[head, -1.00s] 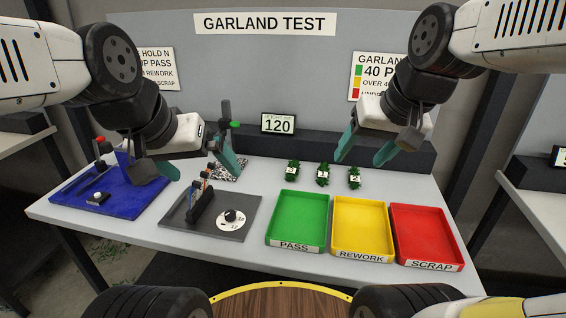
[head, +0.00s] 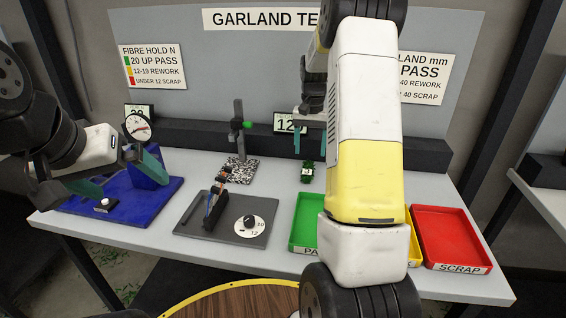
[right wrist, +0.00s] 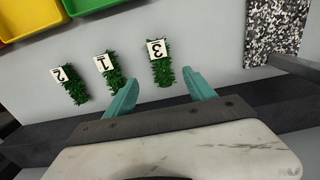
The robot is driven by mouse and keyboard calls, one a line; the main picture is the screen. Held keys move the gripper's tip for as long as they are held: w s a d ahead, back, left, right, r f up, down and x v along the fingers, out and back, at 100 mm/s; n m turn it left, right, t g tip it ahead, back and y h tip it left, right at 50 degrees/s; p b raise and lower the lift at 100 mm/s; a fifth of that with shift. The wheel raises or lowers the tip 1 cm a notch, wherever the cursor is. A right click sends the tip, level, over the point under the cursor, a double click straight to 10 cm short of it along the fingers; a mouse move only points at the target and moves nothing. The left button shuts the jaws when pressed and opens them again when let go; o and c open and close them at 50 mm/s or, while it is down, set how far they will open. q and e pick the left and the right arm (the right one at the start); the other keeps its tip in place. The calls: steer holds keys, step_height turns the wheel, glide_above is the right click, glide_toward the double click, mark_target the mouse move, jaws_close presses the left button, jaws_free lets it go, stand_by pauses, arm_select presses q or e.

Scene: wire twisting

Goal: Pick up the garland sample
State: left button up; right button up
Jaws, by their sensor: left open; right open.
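Three green garland samples with white number tags lie in a row on the table. In the right wrist view these are sample 3 (right wrist: 161,64), sample 1 (right wrist: 112,72) and sample 2 (right wrist: 72,82). The head view shows one sample (head: 306,172); my right arm hides the others. My right gripper (head: 313,142) is open and empty above the back of the table. In its wrist view, sample 3 lies ahead of and between the fingertips (right wrist: 160,80), not gripped. My left gripper (head: 118,176) is open and empty over the blue fixture.
The green tray (head: 300,246), partly hidden yellow tray and red tray (head: 452,236) stand at the front right. A grey fixture (head: 246,240) with a dial and a blue base (head: 150,202) with a gauge stand left. A speckled plate (head: 241,172) with a post stands behind.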

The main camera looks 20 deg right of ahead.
mark_target(308, 166)
steer(key=f, duration=0.7)
steer(key=shift+a+f, duration=0.2)
steer(key=shift+f, duration=0.05)
jaws_close()
steer(key=shift+r, duration=0.15)
